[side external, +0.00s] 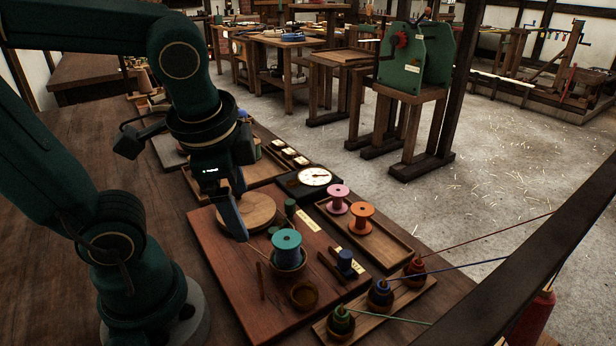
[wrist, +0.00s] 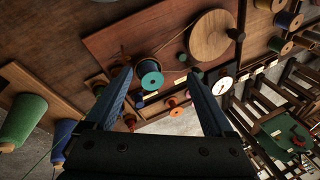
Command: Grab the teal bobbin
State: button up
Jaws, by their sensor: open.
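The teal bobbin (side external: 287,243) is a spool with a teal top flange and a dark blue winding. It stands upright in a small wooden cup on the reddish wooden board (side external: 226,262). It also shows in the wrist view (wrist: 149,67), between my fingers but farther out. My gripper (side external: 238,215) is above the board, beside the round wooden disc and up and left of the bobbin. In the wrist view my gripper (wrist: 158,80) has its two blue fingers wide apart with nothing between them. The gripper and bobbin are apart.
A round wooden disc (side external: 257,209) lies behind the bobbin. A small empty cup (side external: 304,295) and a blue block (side external: 345,261) are near it. A tray (side external: 379,244) holds a pink spool (side external: 338,198) and an orange spool (side external: 361,217). A dial scale (side external: 314,177) stands behind.

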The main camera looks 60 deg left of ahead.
aim_at(292, 248)
jog(key=w+f+m+y, duration=0.1)
jog(key=m+y, duration=0.1)
jog(key=m, duration=0.1)
jog(key=w+m+g+y, duration=0.1)
jog(key=w+m+y, duration=0.1)
jog(key=m, duration=0.1)
jog(key=w+f+m+g+y, duration=0.1)
jog(key=w+m+y, duration=0.1)
jog(key=m, duration=0.1)
jog(key=shift+d+f, duration=0.2)
jog(key=shift+f, duration=0.1)
jog(key=d+f+m+y, duration=0.1)
jog(key=d+f+m, duration=0.1)
jog(key=w+d+f+m+t+y, duration=0.1)
jog(key=d+f+m+y, duration=0.1)
jog(key=f+m, duration=0.1)
jog(key=shift+w+d, duration=0.1)
jog(key=shift+d, duration=0.15)
jog(key=shift+s+d+f+m+t+y, duration=0.2)
jog(key=shift+f+m+t+y, duration=0.1)
jog(key=shift+f+m+t, duration=0.15)
jog(key=shift+x, duration=2.45)
jog(key=shift+c, duration=0.3)
jog(key=shift+r, duration=0.1)
jog(key=c, duration=1.3)
